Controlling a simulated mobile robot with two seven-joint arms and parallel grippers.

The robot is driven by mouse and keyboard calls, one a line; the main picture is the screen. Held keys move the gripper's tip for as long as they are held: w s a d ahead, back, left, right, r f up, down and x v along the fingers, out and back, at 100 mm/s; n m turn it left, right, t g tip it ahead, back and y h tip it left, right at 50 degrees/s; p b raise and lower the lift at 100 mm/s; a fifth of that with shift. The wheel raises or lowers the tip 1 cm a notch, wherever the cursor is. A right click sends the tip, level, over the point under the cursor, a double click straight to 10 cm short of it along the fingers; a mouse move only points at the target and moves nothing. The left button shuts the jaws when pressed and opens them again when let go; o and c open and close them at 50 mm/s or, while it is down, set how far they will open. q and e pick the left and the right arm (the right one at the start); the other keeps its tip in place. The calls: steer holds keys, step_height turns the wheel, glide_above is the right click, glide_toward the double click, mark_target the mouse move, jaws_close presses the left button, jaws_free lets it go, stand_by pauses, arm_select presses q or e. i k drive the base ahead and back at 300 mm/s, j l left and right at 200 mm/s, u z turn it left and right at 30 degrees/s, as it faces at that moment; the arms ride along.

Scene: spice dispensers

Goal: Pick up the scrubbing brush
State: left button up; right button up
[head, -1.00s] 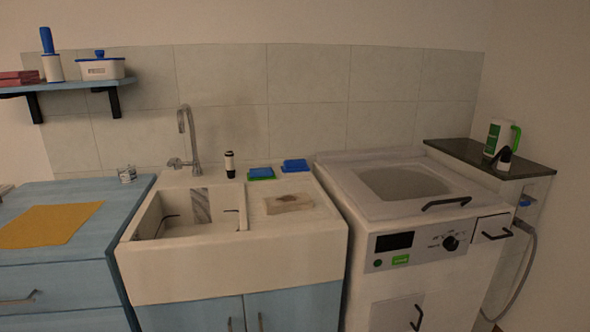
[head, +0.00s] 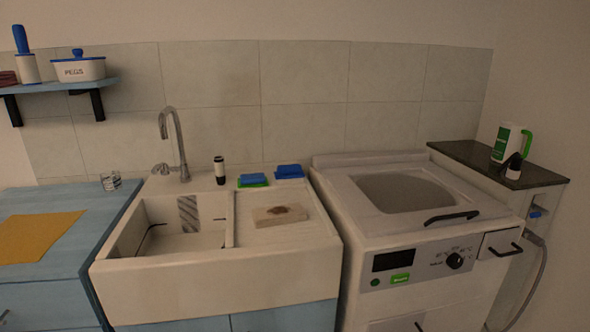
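No thing in the head view is clearly a scrubbing brush. A small dark item with a pale part (head: 513,166) stands on the dark ledge at the right, beside the jug; it may be a brush, but it is too small to tell. A black and white upright item (head: 219,171) stands behind the sink (head: 215,269). A thin dark item (head: 150,236) shows inside the basin, and I cannot tell what it is. Neither of my grippers is in view.
Blue and green sponges (head: 252,180) lie behind the drainboard, which holds a stained cloth or board (head: 283,216). A faucet (head: 173,140) rises behind the basin. A washing machine (head: 420,235) stands right, a yellow cloth (head: 38,236) left. A white and green jug (head: 506,143) is on the ledge.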

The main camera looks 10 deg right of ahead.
mark_target(293, 173)
steer(key=i+l+u, duration=0.15)
steer(key=i+l, duration=0.15)
steer(key=i+l+u, duration=0.15)
steer(key=i+l, duration=0.15)
steer(key=i+l+u, duration=0.2)
steer(key=l, duration=0.35)
steer(key=i+j, duration=0.05)
steer(key=i, duration=0.05)
